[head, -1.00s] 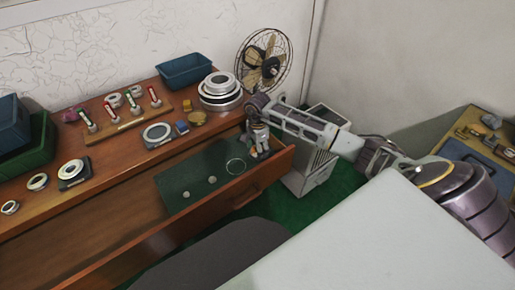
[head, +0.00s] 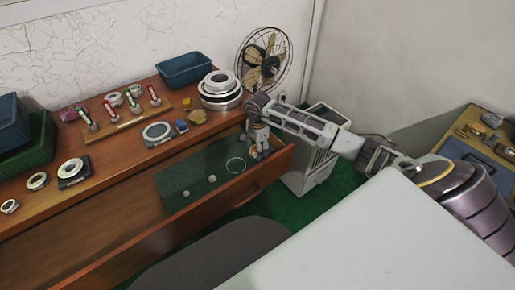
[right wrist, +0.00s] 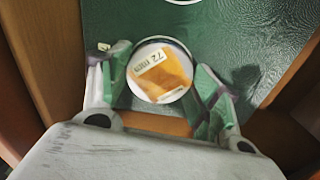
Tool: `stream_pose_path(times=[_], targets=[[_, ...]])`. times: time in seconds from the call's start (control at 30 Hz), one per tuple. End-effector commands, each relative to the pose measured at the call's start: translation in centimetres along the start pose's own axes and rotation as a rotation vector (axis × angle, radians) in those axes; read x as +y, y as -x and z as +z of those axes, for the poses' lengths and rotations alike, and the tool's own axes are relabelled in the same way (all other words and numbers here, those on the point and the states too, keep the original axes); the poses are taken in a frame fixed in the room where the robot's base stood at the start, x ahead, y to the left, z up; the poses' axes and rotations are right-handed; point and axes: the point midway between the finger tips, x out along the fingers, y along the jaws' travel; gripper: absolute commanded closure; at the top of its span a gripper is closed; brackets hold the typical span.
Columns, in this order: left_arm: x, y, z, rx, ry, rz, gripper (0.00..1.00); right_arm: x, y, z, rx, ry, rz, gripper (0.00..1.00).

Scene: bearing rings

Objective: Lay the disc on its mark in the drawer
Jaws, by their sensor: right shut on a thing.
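The disc (right wrist: 160,72) shows in the right wrist view as a round pale-rimmed piece with an orange "72 mm" label. My right gripper (right wrist: 162,80) is shut on it, with a green-padded finger on each side. In the head view my right gripper (head: 259,154) points down inside the open drawer's right end; the disc is hard to make out there. The mark, a white ring outline (head: 235,165) on the green drawer mat (head: 207,170), lies just left of the gripper. Only the near edge of a white outline shows at the wrist view's top. My left gripper is out of view.
The drawer's front wall (head: 190,230) and right end stand close to my right gripper. Two small pale spots lie left of the ring on the mat. Above, the wooden top holds a stack of metal rings (head: 220,92), a blue bin (head: 184,70) and bearing rings.

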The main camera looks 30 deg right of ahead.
Motion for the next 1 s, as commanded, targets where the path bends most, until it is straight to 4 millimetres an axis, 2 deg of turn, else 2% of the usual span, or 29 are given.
stream_pose_path(times=[0.07,0.1,0.3,0.73,1.0], targets=[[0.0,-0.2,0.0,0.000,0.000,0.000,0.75,-0.1,-0.1,0.0,0.000,0.000,-0.002,0.78],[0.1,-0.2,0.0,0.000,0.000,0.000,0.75,-0.1,-0.1,0.0,0.000,0.000,-0.002,0.36],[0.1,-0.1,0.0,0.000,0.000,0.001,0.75,-0.1,-0.1,0.0,0.000,0.000,-0.001,0.12],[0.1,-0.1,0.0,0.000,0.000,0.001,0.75,0.0,0.0,0.0,0.000,0.000,0.000,0.12],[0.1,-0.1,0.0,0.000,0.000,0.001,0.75,-0.1,2.0,-0.1,0.001,0.000,-0.002,0.12]])
